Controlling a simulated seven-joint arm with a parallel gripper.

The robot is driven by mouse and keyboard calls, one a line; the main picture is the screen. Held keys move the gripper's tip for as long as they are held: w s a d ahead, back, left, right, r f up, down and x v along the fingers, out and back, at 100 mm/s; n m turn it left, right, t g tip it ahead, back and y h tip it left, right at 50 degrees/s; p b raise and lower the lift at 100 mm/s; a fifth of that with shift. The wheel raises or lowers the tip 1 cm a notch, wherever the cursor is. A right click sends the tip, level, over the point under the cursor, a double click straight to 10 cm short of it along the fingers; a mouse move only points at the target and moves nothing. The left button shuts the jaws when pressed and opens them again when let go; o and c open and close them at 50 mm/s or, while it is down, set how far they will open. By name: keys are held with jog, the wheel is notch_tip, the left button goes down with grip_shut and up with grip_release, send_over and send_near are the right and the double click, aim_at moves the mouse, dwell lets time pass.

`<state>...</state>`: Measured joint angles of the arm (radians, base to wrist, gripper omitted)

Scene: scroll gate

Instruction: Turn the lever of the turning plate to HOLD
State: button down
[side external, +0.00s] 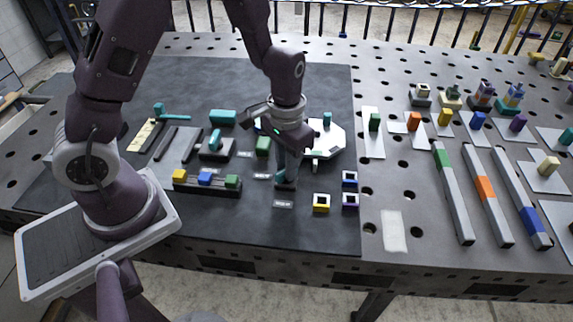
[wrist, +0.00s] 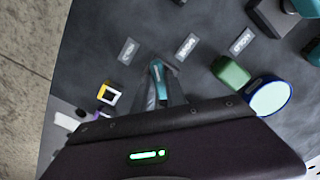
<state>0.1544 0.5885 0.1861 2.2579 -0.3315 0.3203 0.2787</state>
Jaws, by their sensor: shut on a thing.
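My gripper (side external: 286,178) points down at the middle of the dark mat and is shut on a teal lever (side external: 282,176). In the wrist view the teal lever (wrist: 159,78) shows between the fingertips of my gripper (wrist: 160,90). A small dark base (side external: 288,185) shows at its foot; the fingers hide much of it. Three small pale labels lie close by: one in front (side external: 283,204), one to the left (side external: 262,177) and one farther back (side external: 245,154).
A white plate (side external: 328,143) with a teal knob stands behind right of my gripper. A green block (side external: 263,146) is behind left. A dark rail (side external: 207,187) with coloured blocks lies left. A yellow square ring (side external: 321,203) lies front right. The mat's front is clear.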

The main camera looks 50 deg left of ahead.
jog(key=n, duration=0.4)
jog(key=shift+n, duration=2.2)
jog(key=c, duration=1.4)
grip_release()
jog(key=shift+o, duration=0.2)
notch_tip(320, 180, up, 7)
jog(key=shift+r, duration=0.1)
